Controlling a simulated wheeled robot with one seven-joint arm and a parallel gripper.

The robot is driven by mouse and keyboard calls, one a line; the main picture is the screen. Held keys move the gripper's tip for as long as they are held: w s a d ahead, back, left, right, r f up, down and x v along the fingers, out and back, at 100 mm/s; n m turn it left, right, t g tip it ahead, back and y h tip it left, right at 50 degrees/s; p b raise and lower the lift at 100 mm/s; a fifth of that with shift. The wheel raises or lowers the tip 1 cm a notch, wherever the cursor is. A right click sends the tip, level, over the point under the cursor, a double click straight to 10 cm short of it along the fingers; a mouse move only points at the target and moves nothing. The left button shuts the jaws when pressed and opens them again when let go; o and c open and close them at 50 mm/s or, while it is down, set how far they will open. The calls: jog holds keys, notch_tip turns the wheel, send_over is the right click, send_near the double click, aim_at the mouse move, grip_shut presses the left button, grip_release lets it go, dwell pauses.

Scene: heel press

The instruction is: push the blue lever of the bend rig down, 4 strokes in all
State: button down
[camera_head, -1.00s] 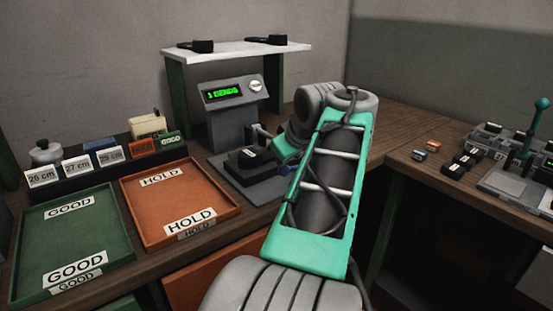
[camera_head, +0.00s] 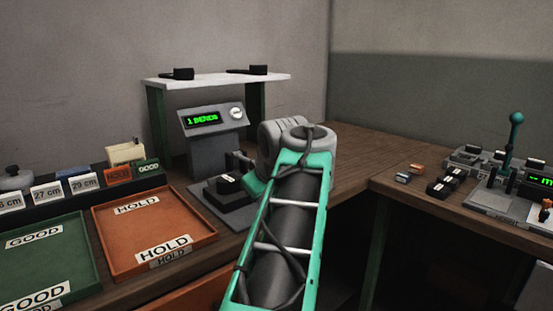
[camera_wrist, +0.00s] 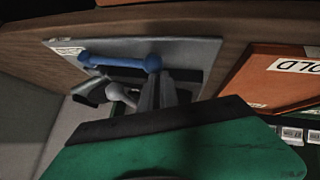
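The bend rig (camera_head: 213,145) is a grey unit with a green display reading "1 BENDS". A black shoe-like piece (camera_head: 238,193) sits on its base plate, partly hidden by my arm. The blue lever (camera_wrist: 118,61) shows in the wrist view as a bar with rounded ends above the grey plate. My gripper (camera_wrist: 158,82) shows there as two narrow grey fingers close together, seemingly shut, with nothing visible between them. Their tips are at the lever's right end; I cannot tell whether they touch it. In the head view my arm hides the lever and fingers.
The orange HOLD tray (camera_head: 108,250) and green GOOD tray (camera_head: 82,235) lie left of the rig. A white shelf (camera_head: 215,80) with dark pieces stands behind it. A second station with a teal lever (camera_head: 511,145) is on the right bench. The back right bench is clear.

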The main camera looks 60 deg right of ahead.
jog(key=shift+f, duration=0.55)
jog(key=s+a+r+p, duration=0.2)
jog(key=a+r+p, duration=0.1)
jog(key=r, duration=0.3)
jog(key=s+a+r+p, duration=0.2)
jog(key=a+r+p, duration=0.1)
jog(key=r, duration=0.3)
jog(key=shift+p, duration=0.5)
jog(key=shift+f, duration=0.1)
